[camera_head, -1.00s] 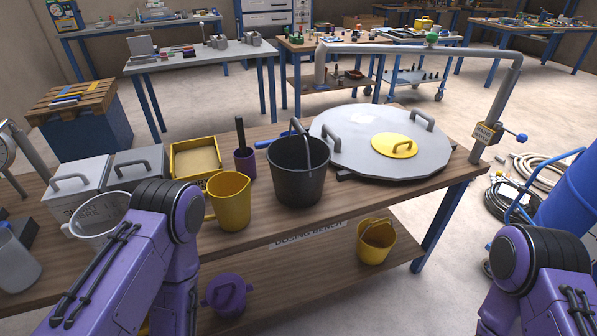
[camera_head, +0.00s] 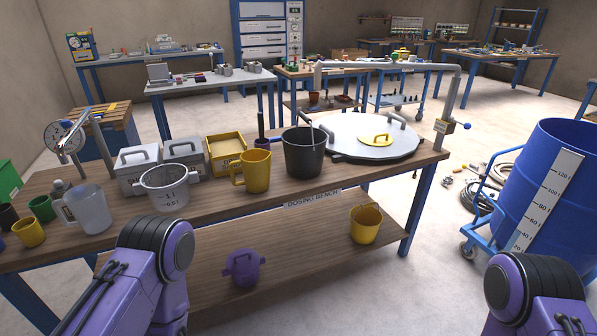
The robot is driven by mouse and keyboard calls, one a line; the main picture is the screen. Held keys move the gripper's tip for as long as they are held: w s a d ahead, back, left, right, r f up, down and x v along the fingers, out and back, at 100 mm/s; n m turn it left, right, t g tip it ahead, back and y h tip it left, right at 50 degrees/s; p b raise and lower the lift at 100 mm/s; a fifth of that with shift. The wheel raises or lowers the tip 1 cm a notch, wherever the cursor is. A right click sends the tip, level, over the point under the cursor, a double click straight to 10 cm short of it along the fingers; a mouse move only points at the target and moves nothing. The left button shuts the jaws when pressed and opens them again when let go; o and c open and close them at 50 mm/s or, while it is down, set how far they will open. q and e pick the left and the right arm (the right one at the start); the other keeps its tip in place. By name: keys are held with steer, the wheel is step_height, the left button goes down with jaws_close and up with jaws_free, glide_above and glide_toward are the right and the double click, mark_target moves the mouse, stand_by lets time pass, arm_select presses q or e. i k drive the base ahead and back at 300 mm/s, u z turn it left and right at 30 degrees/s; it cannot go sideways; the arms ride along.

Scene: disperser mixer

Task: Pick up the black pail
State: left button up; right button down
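The black pail (camera_head: 303,157) stands upright on the dosing bench (camera_head: 265,196), right of the middle of its top. Purple links of my two arms show at the bottom left and bottom right. Both are apart from the pail. Neither of my grippers is in the picture.
A clear measuring jug (camera_head: 165,188) and several small cups stand on the bench's left part. A purple pot (camera_head: 243,268) and yellow bucket (camera_head: 366,223) are on the lower shelf. A blue drum (camera_head: 570,200) on a trolley stands at right. Open floor lies between bench and drum.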

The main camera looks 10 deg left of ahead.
mark_target(304, 147)
steer(key=z, duration=0.9)
steer(key=i, duration=1.2)
steer(key=u, duration=0.7)
steer(key=i, duration=0.75)
steer(key=u, duration=0.7)
